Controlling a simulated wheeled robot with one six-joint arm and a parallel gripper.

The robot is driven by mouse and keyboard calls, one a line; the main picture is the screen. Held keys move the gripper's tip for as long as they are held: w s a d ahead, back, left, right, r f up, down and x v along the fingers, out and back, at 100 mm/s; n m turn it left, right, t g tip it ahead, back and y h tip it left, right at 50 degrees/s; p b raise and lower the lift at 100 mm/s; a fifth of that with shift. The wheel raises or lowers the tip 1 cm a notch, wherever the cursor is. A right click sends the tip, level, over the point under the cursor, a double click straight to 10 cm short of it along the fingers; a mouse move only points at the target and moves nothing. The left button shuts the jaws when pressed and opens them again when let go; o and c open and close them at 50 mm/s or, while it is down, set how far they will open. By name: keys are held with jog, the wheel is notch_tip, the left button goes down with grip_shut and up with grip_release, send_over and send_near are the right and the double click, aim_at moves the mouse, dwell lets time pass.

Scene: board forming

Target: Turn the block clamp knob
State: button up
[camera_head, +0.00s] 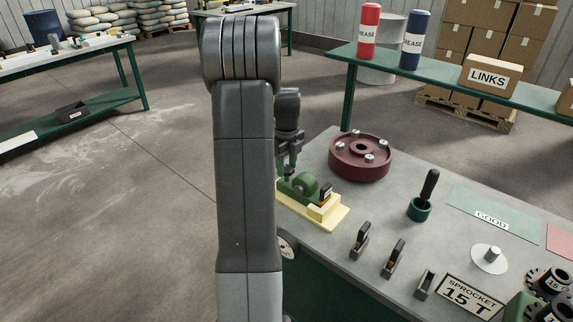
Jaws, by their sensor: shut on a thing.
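A block clamp stands on the near left end of the grey workbench. It has a yellow base (325,217) and a rounded green body (304,186), with a small dark and tan piece on its right side. My gripper (288,168) points down at the clamp's back left and is shut on the clamp knob there. The knob is mostly hidden by the fingers and my arm. The clamp's left end is also behind my arm.
A dark red round flange (360,157) with bolts sits just right of my gripper. A green cup (419,209) holds a dark-handled tool. Small holders (394,258) line the front edge. A green GOOD mat (490,212) lies at right.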

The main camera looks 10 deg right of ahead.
aim_at(287, 168)
jog(key=o, duration=1)
jog(key=shift+c, duration=0.2)
notch_tip(287, 168, up, 14)
jog(key=shift+b, duration=0.4)
jog(key=shift+f, duration=0.1)
notch_tip(287, 168, down, 14)
jog(key=shift+p, duration=0.4)
